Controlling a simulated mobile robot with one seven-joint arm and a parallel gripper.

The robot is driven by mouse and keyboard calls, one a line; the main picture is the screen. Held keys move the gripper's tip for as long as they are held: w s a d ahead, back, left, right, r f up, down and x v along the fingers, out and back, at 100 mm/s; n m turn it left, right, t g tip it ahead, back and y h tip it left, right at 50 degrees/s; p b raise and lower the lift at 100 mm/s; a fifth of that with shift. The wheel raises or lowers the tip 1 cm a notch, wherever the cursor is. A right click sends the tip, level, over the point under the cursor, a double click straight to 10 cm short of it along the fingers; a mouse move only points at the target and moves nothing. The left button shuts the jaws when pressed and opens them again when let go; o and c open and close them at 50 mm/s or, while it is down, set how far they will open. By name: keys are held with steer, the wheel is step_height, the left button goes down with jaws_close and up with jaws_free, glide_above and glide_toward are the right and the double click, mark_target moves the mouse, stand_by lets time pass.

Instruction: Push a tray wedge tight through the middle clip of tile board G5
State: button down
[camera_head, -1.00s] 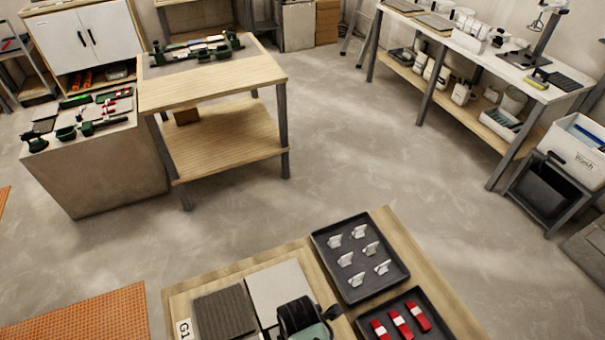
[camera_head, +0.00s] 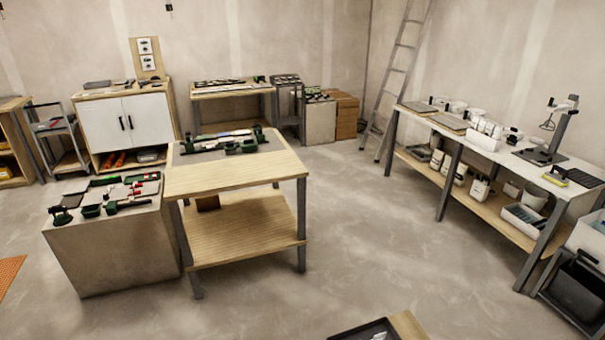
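The near wooden board shows only as a corner (camera_head: 408,325) at the bottom edge. Part of a dark tray (camera_head: 368,331) with pale pieces in it sits on that corner. No tile board marked G5, no middle clip and no red wedge can be made out in the current view. My gripper is not in view.
A wooden workbench (camera_head: 235,178) stands at centre left, beside a block (camera_head: 115,245) topped with green and black tools. A long white bench (camera_head: 480,150) runs along the right. A white cabinet (camera_head: 125,125) and a ladder (camera_head: 402,75) stand behind. The concrete floor (camera_head: 350,240) between is clear.

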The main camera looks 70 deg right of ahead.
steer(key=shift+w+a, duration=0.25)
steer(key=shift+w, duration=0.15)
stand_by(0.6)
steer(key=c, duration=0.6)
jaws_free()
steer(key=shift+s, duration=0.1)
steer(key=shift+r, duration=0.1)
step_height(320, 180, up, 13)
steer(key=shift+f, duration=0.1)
